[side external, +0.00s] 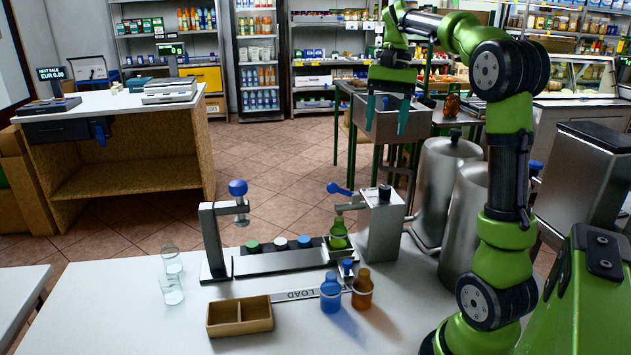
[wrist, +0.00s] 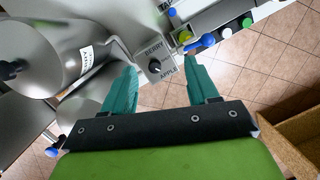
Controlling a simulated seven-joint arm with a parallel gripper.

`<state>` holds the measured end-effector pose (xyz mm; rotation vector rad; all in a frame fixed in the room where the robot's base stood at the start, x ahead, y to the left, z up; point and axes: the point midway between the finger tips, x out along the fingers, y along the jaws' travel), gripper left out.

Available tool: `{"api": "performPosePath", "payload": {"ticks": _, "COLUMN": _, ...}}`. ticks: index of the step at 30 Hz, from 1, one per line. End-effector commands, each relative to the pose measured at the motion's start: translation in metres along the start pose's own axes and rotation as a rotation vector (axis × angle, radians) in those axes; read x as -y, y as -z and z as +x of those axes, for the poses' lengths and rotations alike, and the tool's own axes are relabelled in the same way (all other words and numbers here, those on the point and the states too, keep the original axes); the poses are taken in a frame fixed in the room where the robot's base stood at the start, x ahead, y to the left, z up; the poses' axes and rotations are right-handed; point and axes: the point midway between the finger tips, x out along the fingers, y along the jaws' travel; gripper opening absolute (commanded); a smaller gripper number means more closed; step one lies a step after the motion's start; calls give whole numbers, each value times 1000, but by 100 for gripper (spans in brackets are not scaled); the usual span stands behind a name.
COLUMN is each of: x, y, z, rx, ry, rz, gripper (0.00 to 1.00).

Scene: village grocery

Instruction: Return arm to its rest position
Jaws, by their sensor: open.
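My gripper (side external: 387,113) is raised high above the work table (side external: 130,314), up and to the right of the bottling device. Its two teal fingers are spread apart with nothing between them. The open fingers also show in the wrist view (wrist: 162,93), with the device's grey box (wrist: 150,62), labelled BERRY and APPLE around a black knob, beyond them. My arm is bent, with the forearm reaching left from the elbow. No object touches my gripper.
A green bottle (side external: 338,236) stands at the device's spout. A blue bottle (side external: 330,293), an orange bottle (side external: 362,290) and a divided wooden tray (side external: 240,316) stand in front. Metal tanks (side external: 447,180) stand right of the device, near my arm.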

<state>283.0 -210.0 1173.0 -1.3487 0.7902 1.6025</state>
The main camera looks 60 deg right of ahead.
Motion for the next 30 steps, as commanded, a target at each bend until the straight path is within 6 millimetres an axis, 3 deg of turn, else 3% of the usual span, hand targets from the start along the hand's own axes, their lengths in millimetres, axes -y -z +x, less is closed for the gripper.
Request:
{"api": "performPosePath", "payload": {"ticks": 1, "x": 9, "y": -24, "z": 7, "rx": -42, "ry": 2, "rz": -100, "gripper": 59}}
{"api": "performPosePath", "payload": {"ticks": 9, "x": 46, "y": -126, "z": 70, "rx": -290, "ry": 132, "rz": -540, "gripper": 59}}
{"api": "performPosePath", "payload": {"ticks": 15, "x": 54, "y": -186, "z": 120, "rx": -439, "ry": 305, "rz": -741, "gripper": 59}}
{"api": "performPosePath", "payload": {"ticks": 21, "x": 52, "y": -212, "z": 147, "rx": -510, "ry": 414, "rz": -814, "gripper": 59}}
{"api": "performPosePath", "payload": {"ticks": 30, "x": 52, "y": -214, "z": 150, "rx": -521, "ry": 430, "rz": -821, "gripper": 59}}
